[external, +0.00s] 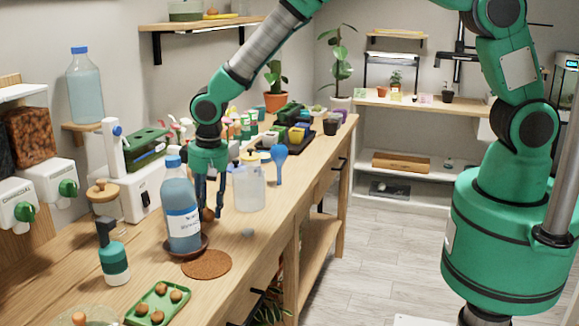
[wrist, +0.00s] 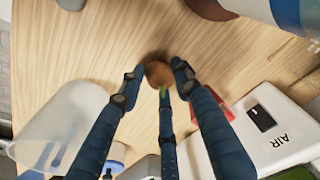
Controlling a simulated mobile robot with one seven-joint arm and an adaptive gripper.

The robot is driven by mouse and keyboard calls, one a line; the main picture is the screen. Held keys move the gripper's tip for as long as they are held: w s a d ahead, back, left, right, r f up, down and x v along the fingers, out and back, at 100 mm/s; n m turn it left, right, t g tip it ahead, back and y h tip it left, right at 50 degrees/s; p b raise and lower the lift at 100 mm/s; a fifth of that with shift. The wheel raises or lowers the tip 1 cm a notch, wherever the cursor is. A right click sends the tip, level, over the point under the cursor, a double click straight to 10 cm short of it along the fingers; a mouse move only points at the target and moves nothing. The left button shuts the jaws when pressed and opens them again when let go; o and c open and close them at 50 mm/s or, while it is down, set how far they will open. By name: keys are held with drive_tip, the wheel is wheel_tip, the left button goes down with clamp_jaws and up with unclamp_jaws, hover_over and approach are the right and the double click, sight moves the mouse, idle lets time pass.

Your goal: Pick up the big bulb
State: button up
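A round brown bulb (wrist: 158,73) with a small green shoot sits on the wooden counter in the wrist view. In the external view the bulb (external: 208,214) shows low behind the blue bottle, partly hidden. My gripper (wrist: 160,80) has three dark blue fingers pointing down around the bulb, with tips close to its sides. In the external view my gripper (external: 208,205) is low over the counter. The fingers look open; any contact with the bulb is hard to see. Smaller bulbs (external: 158,302) lie in a green tray (external: 137,318) at the front.
A blue-liquid bottle (external: 181,215) stands in a brown saucer (external: 204,251) just in front of my gripper. A clear jug (external: 249,188) is close on the right. A cork mat (external: 208,265) and a green-and-white spray bottle (external: 114,262) are nearer the front. A white machine (external: 135,190) stands behind.

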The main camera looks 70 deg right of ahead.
drive_tip(key=shift+r, duration=0.1)
idle(0.3)
drive_tip(key=shift+r, duration=0.85)
drive_tip(key=shift+s+r+p, duration=0.2)
drive_tip(key=shift+r+p, duration=0.2)
drive_tip(key=shift+r, duration=0.55)
drive_tip(key=s+d, duration=0.1)
drive_tip(key=s, duration=0.4)
drive_tip(key=s+d, duration=0.1)
drive_tip(key=s, duration=0.4)
drive_tip(key=s+d+r+p, duration=0.1)
drive_tip(key=s, duration=0.4)
drive_tip(key=shift+s+d+r, duration=0.1)
drive_tip(key=shift+d, duration=0.15)
drive_tip(key=shift+c, duration=0.2)
